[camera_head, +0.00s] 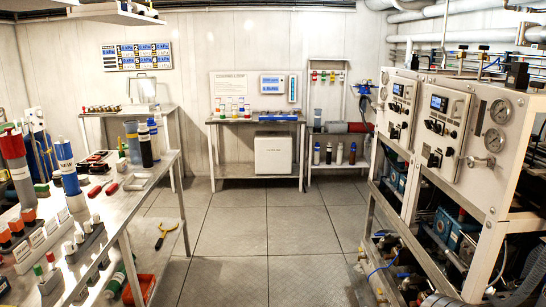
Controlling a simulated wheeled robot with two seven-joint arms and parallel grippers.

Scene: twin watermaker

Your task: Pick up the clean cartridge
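A blue and white cylinder (67,165) with a label that seems to read NEW stands upright on the near left bench. A grey cylinder with a red top (14,155) stands to its left. A dark cylinder with a pale top (145,147) and a blue and white cylinder (154,139) stand at the bench's far end. I cannot tell which cylinder is the clean cartridge. Neither my left nor my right gripper is in view.
The left metal bench (160,177) holds several tools and small fittings. A back table (240,119) carries coloured bottles. A machine rack with gauges (455,120) fills the right side. The tiled floor (255,235) between is clear.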

